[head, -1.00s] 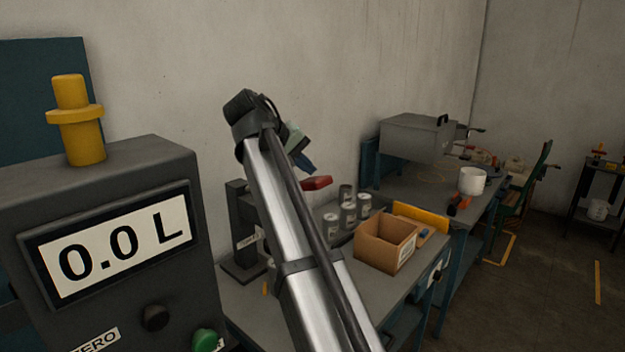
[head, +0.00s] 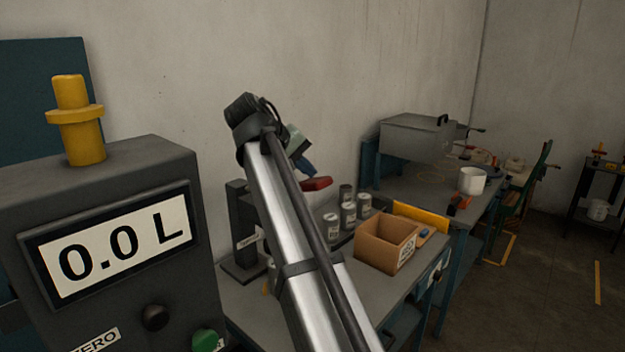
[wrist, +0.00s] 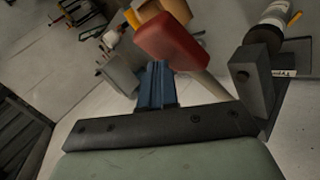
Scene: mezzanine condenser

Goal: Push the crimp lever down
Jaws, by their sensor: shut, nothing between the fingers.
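The crimp lever's red grip (head: 317,184) sticks out to the right from the dark crimp stand (head: 236,215), partly hidden behind my arm. In the wrist view the red grip (wrist: 172,42) lies just beyond my fingertips, with a pale rod running from it toward the dark stand (wrist: 262,75). My gripper (head: 307,170) has blue fingers shut together with nothing between them. It is just above the red grip in the head view. In the wrist view the fingers (wrist: 155,72) point at the grip's lower left side. I cannot tell whether they touch it.
Several grey cans (head: 348,215) and a cardboard box (head: 386,243) stand on the bench right of the stand. A large display unit (head: 110,240) reading 0.0 L fills the left foreground. A wall is behind the bench.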

